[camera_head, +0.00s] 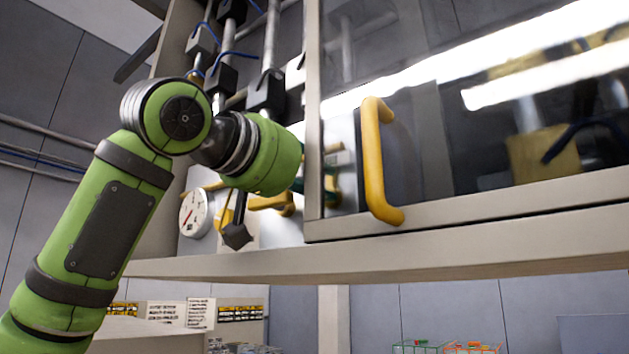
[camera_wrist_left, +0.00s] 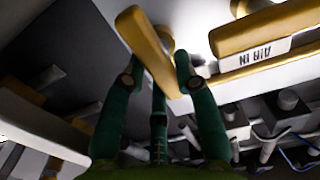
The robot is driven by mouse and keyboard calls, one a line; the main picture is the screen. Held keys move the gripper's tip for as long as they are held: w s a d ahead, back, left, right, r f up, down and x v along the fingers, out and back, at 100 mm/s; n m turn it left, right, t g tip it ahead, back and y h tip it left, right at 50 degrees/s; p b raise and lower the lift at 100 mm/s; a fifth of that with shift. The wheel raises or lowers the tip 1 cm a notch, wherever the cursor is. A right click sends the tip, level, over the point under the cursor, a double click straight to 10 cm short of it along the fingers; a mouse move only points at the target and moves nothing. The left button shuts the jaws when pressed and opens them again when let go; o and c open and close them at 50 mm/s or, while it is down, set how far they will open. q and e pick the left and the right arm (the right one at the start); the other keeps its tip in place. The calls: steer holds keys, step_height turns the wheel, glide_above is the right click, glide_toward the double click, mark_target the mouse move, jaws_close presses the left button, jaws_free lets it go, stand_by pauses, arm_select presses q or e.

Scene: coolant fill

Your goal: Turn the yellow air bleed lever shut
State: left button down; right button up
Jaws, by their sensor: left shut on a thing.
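In the left wrist view, a yellow lever (camera_wrist_left: 151,51) runs between the two dark green fingers of my left gripper (camera_wrist_left: 160,72). The fingers are closed in on its sides. No label shows on this lever, so I cannot tell from print which one it is. In the head view, my green left wrist hides most of the gripper, with only a bit of dark green beside it. Yellow levers (camera_head: 274,203) show partly below the wrist. My right gripper is in neither view.
Another yellow lever (camera_wrist_left: 262,30) sits close by at the right, beside an upside-down "AIR IN" label (camera_wrist_left: 255,56). A round gauge (camera_head: 194,213) is left of my wrist. A glazed door with a yellow handle (camera_head: 374,160) stands just right. Pipes and dark blocks (camera_head: 266,92) rise behind.

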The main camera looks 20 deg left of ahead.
arm_select(q)
steer(key=n+b, duration=0.1)
steer(key=n, duration=0.2)
steer(key=shift+w+a, duration=0.1)
steer(key=n, duration=0.2)
steer(key=n+b, duration=0.1)
steer(key=n, duration=0.1)
steer(key=n+b, duration=0.1)
steer(key=n, duration=0.1)
steer(key=shift+a, duration=0.3)
steer(key=n, duration=0.2)
steer(key=n+b, duration=0.1)
steer(key=n, duration=0.1)
steer(key=shift+w+a+f, duration=0.1)
steer(key=shift+a+f, duration=0.05)
steer(key=shift+a+f+n+b, duration=0.15)
steer(key=shift+n+b, duration=0.35)
steer(key=shift+n, duration=1.7)
steer(key=shift+a, duration=0.1)
steer(key=c, duration=0.9)
jaws_free()
steer(key=shift+w, duration=0.1)
steer(key=shift+c, duration=0.2)
steer(key=shift+w, duration=0.1)
